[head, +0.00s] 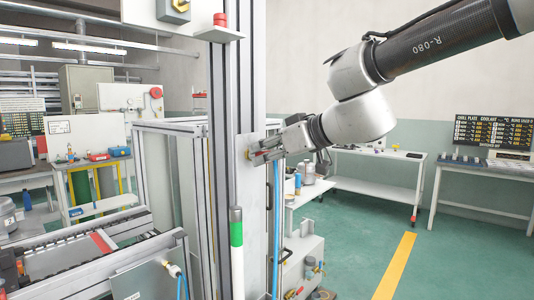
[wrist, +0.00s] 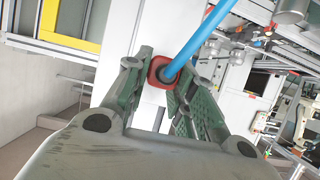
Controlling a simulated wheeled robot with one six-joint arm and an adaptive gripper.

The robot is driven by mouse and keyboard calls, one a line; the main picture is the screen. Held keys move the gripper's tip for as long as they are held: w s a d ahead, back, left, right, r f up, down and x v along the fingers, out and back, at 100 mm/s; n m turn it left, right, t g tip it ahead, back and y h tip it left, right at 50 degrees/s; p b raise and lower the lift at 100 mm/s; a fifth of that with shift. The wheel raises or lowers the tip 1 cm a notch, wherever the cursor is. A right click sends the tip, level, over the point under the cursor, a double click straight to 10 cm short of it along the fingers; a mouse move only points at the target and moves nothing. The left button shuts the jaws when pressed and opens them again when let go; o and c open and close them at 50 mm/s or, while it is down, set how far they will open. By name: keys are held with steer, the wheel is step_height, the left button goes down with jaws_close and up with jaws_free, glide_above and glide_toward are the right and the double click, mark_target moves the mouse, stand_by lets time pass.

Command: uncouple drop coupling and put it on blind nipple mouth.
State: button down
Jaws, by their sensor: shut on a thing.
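In the wrist view, my gripper (wrist: 158,92) is shut on the drop coupling (wrist: 156,67), a red rounded collar with a dark centre. A blue hose (wrist: 205,32) runs from the coupling up to the right. In the head view, my gripper (head: 262,152) is at a small pale plate (head: 241,146) on the grey upright post, and the blue hose (head: 276,225) hangs straight down below it. The fingers mostly hide the coupling there. I cannot tell whether the coupling is still seated on a fitting. I cannot pick out the blind nipple with certainty.
The tall profile post (head: 221,100) stands right beside my gripper. A green and white stack light (head: 237,250) is below. A white bench (head: 300,196) with cans stands behind. A fitting with a blue hose (head: 174,271) sits lower left. Floor at right is clear.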

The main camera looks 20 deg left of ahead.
stand_by(0.3)
steer(key=c, duration=1.1)
jaws_free()
steer(key=v, duration=1.2)
